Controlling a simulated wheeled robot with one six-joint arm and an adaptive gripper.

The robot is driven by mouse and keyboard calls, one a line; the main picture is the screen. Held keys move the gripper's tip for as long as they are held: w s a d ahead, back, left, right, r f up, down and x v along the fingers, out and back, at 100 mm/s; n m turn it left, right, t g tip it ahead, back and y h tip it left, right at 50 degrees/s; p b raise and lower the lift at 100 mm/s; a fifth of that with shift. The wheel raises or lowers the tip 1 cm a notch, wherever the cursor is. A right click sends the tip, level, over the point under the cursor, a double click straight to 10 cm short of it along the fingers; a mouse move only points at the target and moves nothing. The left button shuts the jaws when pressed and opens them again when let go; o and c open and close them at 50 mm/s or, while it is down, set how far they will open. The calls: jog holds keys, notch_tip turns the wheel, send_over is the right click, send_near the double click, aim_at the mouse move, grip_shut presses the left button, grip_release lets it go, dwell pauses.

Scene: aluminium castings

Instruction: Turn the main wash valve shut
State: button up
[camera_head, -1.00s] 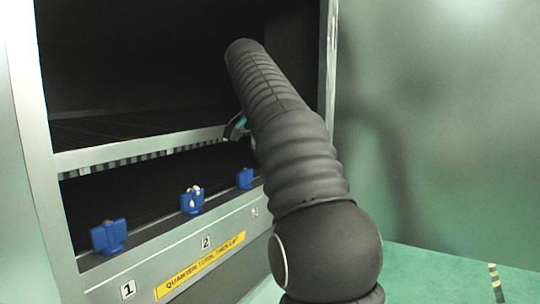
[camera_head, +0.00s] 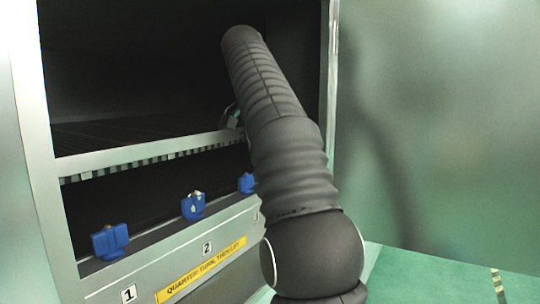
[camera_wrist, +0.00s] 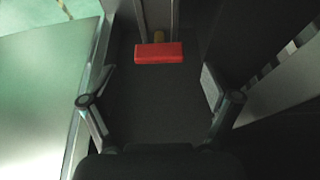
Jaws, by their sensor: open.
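In the wrist view, a red bar handle (camera_wrist: 158,52) lies crosswise in front of my gripper, with a small brass-coloured part behind it; it looks like the main wash valve, though no label shows. My gripper (camera_wrist: 157,82) is open, with one finger to each side. The handle is beyond the fingers, roughly centred between them, and nothing is held. In the head view, my arm reaches into the dark cabinet and hides the red handle; only a small part of my gripper (camera_head: 232,117) shows beside the arm.
Three blue handles, left (camera_head: 110,241), middle (camera_head: 193,205) and right (camera_head: 246,183), stand along the cabinet's lower ledge above number labels and a yellow sign (camera_head: 202,270). A slotted rail (camera_head: 150,154) crosses the opening. A metal post (camera_head: 329,100) stands right of my arm.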

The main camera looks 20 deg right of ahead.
jog(key=shift+v, duration=0.8)
jog(key=s+a, duration=0.2)
jog(key=a, duration=0.1)
jog(key=s+a, duration=0.2)
jog(key=a, duration=0.1)
jog(key=s+a, duration=0.2)
jog(key=a, duration=0.2)
jog(key=shift+s+a+f, duration=0.1)
jog(key=shift+s, duration=0.2)
